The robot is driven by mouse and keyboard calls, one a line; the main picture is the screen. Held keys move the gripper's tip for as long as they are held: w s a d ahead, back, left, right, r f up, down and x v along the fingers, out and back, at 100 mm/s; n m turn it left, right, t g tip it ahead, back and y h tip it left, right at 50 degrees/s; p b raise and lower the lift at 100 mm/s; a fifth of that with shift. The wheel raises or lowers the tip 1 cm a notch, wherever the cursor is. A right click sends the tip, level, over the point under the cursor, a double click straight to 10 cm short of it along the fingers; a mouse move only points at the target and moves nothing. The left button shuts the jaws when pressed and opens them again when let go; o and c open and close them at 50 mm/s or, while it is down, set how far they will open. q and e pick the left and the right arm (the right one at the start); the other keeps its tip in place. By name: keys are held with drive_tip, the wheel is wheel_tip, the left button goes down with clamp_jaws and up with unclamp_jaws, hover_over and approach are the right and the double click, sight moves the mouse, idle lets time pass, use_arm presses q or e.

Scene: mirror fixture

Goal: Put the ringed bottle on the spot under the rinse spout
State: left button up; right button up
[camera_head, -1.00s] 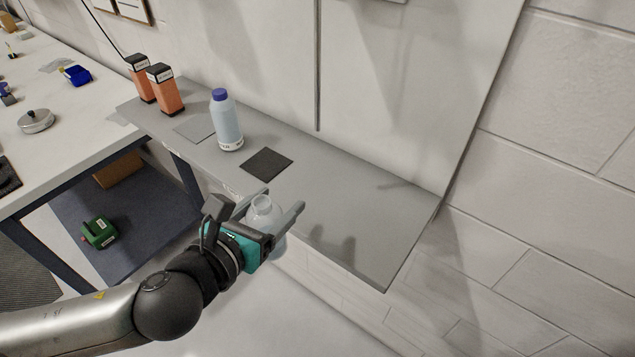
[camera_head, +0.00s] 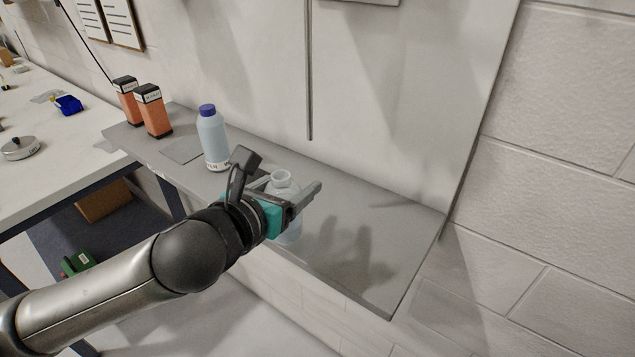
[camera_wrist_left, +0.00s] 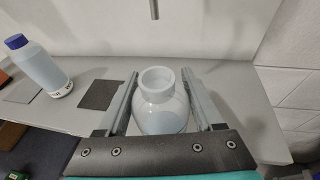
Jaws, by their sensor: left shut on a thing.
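My left gripper (camera_head: 300,198) is shut on a clear, open-necked bottle (camera_head: 284,184), which has a thick pale ring at its mouth. The bottle stands upright between the fingers, over the grey shelf's front part; whether its base touches anything is hidden. In the left wrist view the bottle (camera_wrist_left: 160,103) sits between both fingers. A thin vertical pipe, seemingly the rinse spout (camera_head: 309,75), hangs by the wall behind it. In the left wrist view the spout's end (camera_wrist_left: 154,10) is above and beyond the bottle. A dark square (camera_wrist_left: 100,94) lies left of the bottle. My right gripper is out of view.
A pale blue bottle with a purple cap (camera_head: 213,140) stands left on the grey shelf (camera_head: 375,255), beside a lighter grey square (camera_head: 183,149). Two orange-and-black containers (camera_head: 153,112) stand farther left. The shelf's right part is clear; a wall panel (camera_head: 430,90) closes its back.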

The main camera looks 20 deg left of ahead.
use_arm(q)
drive_tip(key=shift+f+x, duration=0.15)
drive_tip(key=shift+x, duration=2.35)
drive_tip(key=shift+f+x, duration=0.15)
drive_tip(key=shift+x, duration=2.4)
drive_tip(key=shift+s+r, duration=0.1)
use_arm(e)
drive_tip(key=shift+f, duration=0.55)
use_arm(q)
drive_tip(key=o, duration=1.4)
drive_tip(key=shift+f, duration=0.2)
drive_tip(key=shift+o, duration=0.2)
